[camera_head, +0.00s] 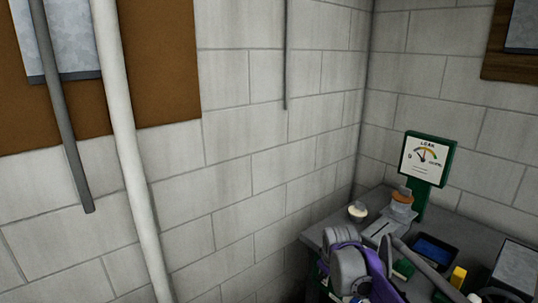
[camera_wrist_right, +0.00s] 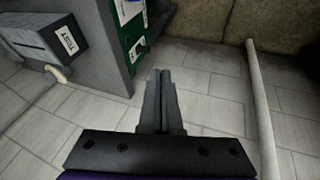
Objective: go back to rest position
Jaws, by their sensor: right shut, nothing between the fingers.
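My right gripper (camera_wrist_right: 160,76) shows in the right wrist view, its two dark fingers pressed together with nothing between them. It points over a pale block-patterned surface, apart from anything else. In the head view, a purple and grey arm of mine (camera_head: 362,268) is at the bottom right, in front of the bench. Its fingertips cannot be made out there. My left gripper is in neither view.
A grey bench (camera_head: 316,237) in the corner holds a green-framed leak gauge (camera_head: 425,156), a dark tray with a blue item (camera_head: 435,252) and a yellow block (camera_head: 458,277). A white pipe (camera_head: 128,150) runs down the left wall. A grey box labelled TEST (camera_wrist_right: 52,42) is upper left in the wrist view.

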